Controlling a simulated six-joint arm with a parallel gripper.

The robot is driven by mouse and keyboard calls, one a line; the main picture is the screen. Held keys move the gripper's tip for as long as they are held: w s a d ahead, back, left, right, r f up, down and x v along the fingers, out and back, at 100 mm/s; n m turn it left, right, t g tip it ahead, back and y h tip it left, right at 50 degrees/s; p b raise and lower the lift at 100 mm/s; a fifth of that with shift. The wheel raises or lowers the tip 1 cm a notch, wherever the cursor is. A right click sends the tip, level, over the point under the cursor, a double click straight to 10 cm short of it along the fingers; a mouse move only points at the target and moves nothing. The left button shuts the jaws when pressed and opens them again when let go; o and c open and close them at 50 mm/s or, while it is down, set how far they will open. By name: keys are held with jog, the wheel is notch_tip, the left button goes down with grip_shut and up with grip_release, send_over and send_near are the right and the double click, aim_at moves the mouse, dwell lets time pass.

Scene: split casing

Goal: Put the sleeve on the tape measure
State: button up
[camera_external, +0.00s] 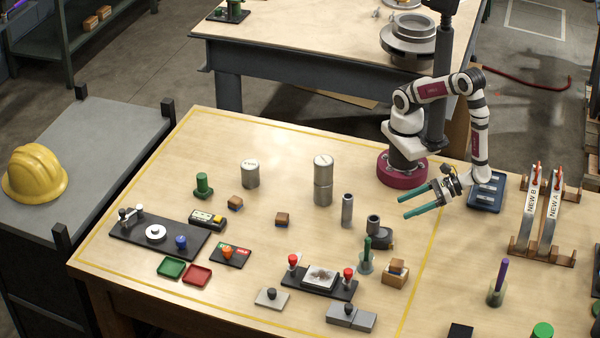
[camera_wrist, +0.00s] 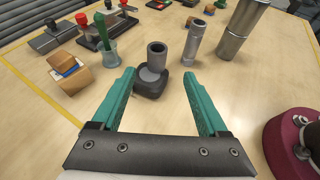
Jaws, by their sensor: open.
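The sleeve, a short dark grey hollow tube (camera_external: 373,222), stands upright and appears to rest on top of the tape measure (camera_external: 384,241), a dark rounded body lying on the table. The wrist view shows the same sleeve (camera_wrist: 157,55) overlapping the far part of the tape measure (camera_wrist: 150,88), with its open end up. My gripper (camera_external: 404,204) has teal fingers spread wide and empty. It is above the table, to the upper right of the sleeve in the external view. In the wrist view the sleeve and tape measure lie between and beyond the fingertips, apart from them.
A taller grey tube (camera_wrist: 196,42) stands close by, with stacked metal cylinders (camera_wrist: 240,28) beyond it. A glass cup with a green handle (camera_wrist: 104,45) and a wooden block holder (camera_wrist: 68,74) stand on the other side. Table between the fingers and my base is clear.

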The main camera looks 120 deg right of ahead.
jog(key=w+d+r+m+g+h, duration=0.4)
jog(key=w+d+m+g, duration=0.1)
jog(key=d+m, duration=0.35)
jog(key=s+d+r+m+g+y, duration=0.3)
jog(key=d+m, duration=0.4)
jog(key=m, duration=0.8)
jog(key=s+d+r+m+g+y, duration=0.3)
jog(key=d+r+m+g+y, duration=0.2)
jog(key=m, duration=0.9)
jog(key=shift+d+r+m+y, duration=0.35)
jog(key=shift+d+r+y, duration=0.3)
jog(key=shift+d, duration=0.25)
